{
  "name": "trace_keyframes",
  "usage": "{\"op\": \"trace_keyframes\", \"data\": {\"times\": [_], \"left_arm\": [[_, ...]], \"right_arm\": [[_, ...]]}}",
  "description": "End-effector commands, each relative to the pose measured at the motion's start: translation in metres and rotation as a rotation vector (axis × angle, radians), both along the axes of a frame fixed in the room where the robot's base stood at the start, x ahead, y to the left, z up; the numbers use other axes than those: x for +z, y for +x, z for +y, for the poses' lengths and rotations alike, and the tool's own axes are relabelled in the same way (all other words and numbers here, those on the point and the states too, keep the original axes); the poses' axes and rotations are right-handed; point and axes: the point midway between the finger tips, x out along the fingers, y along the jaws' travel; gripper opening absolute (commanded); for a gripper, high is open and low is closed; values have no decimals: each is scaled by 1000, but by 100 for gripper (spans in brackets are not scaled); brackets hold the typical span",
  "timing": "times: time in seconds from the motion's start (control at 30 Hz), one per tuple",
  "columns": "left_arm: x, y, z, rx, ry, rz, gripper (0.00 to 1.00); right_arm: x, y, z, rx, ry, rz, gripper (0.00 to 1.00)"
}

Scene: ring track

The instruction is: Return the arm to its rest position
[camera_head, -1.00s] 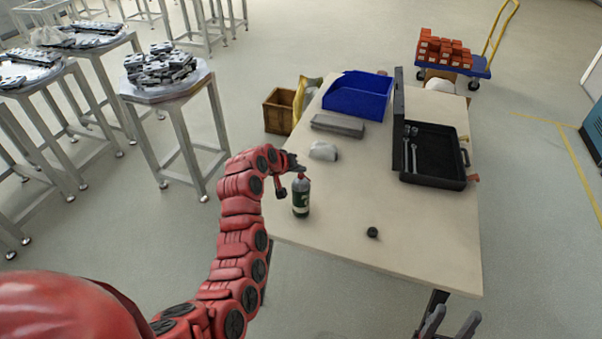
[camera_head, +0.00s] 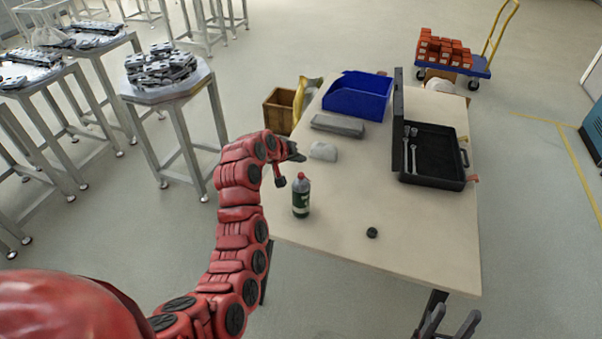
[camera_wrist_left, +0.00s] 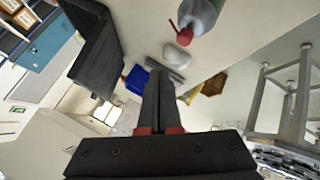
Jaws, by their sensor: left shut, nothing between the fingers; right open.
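My left gripper (camera_head: 291,156) is shut and empty. It hangs above the left edge of the table, up and left of the green bottle in the head view, and apart from it. The bottle (camera_head: 301,198) stands upright with a red cap and a pale label; it also shows in the left wrist view (camera_wrist_left: 201,14). In that view the shut fingers (camera_wrist_left: 158,98) have nothing between them. My right gripper (camera_head: 447,325) is open and empty at the bottom edge of the head view, low beside the table's front right corner.
The table (camera_head: 420,235) holds a white rounded object (camera_head: 323,151), a grey block (camera_head: 337,125), a blue bin (camera_head: 357,96), an open black toolbox (camera_head: 432,166) and a small dark round object (camera_head: 372,232). A wooden crate (camera_head: 279,112) and a metal stool (camera_head: 170,94) stand left. The table's front is mostly clear.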

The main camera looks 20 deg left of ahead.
Motion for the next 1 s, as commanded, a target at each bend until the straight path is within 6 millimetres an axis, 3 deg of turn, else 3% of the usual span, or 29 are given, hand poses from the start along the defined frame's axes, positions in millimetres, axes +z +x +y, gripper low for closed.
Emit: {"op": "trace_keyframes", "data": {"times": [0.2,0.7,0.87,1.0], "left_arm": [[16,0,-1,-2,0,1,0],[14,2,0,7,1,-11,0],[-3,19,8,86,23,-144,0],[-19,32,27,215,94,-376,0]], "right_arm": [[3,0,0,0,0,0,50],[2,0,0,0,0,0,50],[-6,0,0,0,0,0,50],[-15,0,0,0,0,0,50]]}}
